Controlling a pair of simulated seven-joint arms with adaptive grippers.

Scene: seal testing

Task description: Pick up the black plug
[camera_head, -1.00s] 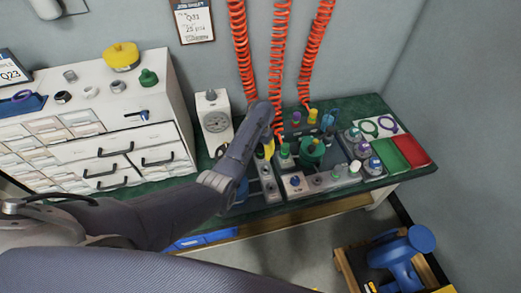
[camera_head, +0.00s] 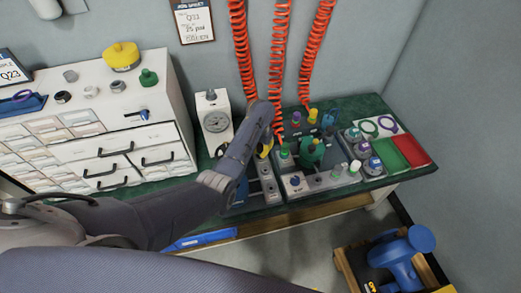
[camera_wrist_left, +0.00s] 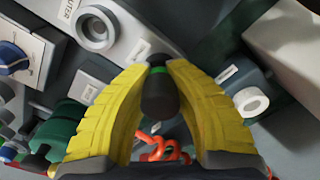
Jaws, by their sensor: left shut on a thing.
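The black plug (camera_wrist_left: 158,97) has a rounded dark body with a green band and sits between the yellow fingers of my left gripper in the left wrist view. My left gripper (camera_wrist_left: 158,68) is shut on it, with one finger on each side. In the head view my left gripper (camera_head: 264,151) is low over the left part of the test bench, mostly hidden behind my own arm. The plug cannot be made out there. Whether its far end touches the fixture is unclear. My right gripper is not in view.
A gauge box (camera_head: 215,122) stands left of the gripper, beside a white drawer cabinet (camera_head: 120,130). Red coiled hoses (camera_head: 277,60) hang behind. A green fitting (camera_head: 311,152) and several ports are close on the right. Green and red trays (camera_head: 411,151) lie at the bench's right end.

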